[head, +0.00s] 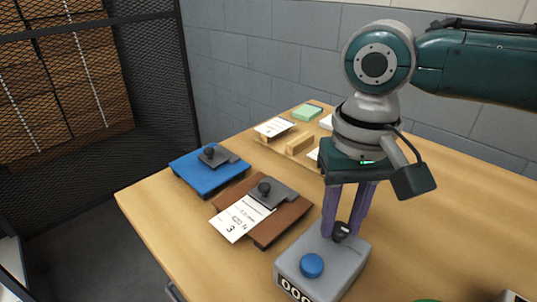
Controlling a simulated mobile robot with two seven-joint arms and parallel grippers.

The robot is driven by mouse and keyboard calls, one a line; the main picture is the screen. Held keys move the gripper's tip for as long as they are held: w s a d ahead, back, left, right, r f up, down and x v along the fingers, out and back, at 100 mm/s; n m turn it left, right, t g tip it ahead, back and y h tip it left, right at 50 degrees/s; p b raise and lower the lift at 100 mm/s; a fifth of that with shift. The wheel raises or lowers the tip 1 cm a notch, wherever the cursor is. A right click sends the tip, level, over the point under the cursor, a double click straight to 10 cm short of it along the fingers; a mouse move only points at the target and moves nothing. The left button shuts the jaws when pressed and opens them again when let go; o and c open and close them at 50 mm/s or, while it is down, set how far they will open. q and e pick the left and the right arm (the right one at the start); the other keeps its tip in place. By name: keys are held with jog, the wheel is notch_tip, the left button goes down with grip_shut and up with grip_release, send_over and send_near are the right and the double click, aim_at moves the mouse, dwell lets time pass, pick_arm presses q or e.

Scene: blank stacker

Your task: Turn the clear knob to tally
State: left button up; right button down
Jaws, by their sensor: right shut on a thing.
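A grey tally counter (322,262) stands near the front edge of the table. It has a blue round button (312,265) on top and a number window (293,290) on its front, partly cut off by the bottom of the view. The dark clear knob (341,232) sits on its top at the back. My right gripper (342,226) points down over the counter, its purple fingers shut on the knob from both sides. The fingers hide part of the knob, and its turn angle cannot be read. My left gripper does not show.
A blue clipboard (190,172) and a brown clipboard (290,222) with a white paper (242,218) lie left of the counter. A wooden tray (280,147) with cards stands behind. A green thing (427,300) shows at the bottom edge.

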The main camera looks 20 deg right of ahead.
aim_at(340, 227)
jog(key=n+p, duration=0.3)
jog(key=shift+r, duration=0.25)
jog(key=n+p, duration=0.2)
jog(key=n, duration=0.2)
jog(key=shift+f+n, duration=0.15)
jog(key=shift+n, duration=0.25)
jog(key=n+p, duration=0.1)
jog(key=n, duration=0.3)
jog(key=shift+p, duration=0.35)
jog(key=shift+f+n, duration=0.1)
jog(key=shift+n, duration=2.4)
jog(key=c, duration=0.6)
grip_release()
notch_tip(340, 227, up, 10)
jog(key=shift+p, duration=0.9)
